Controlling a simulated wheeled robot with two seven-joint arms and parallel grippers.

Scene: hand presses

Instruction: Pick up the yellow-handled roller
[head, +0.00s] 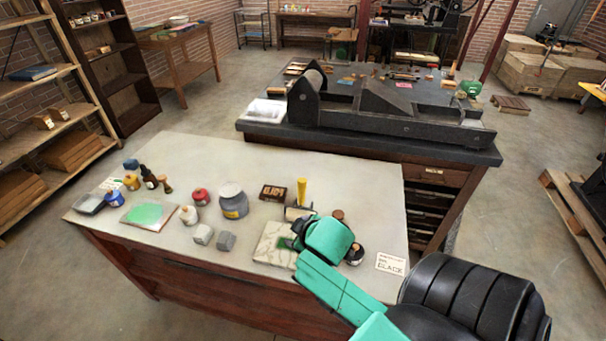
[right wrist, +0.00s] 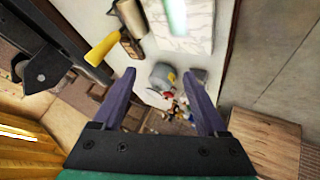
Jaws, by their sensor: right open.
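The yellow-handled roller (head: 301,193) is on the pale worktable (head: 340,165), its yellow handle pointing up and its roller body lower, just behind the marbled slab (head: 268,243). In the head view, my teal right wrist reaches over the slab in front of the roller and hides most of the fingers. My left gripper is in neither view.
A dark wooden box (head: 272,193) stands left of the roller, with a grey can (head: 233,200) beyond it. The table's back right is clear.

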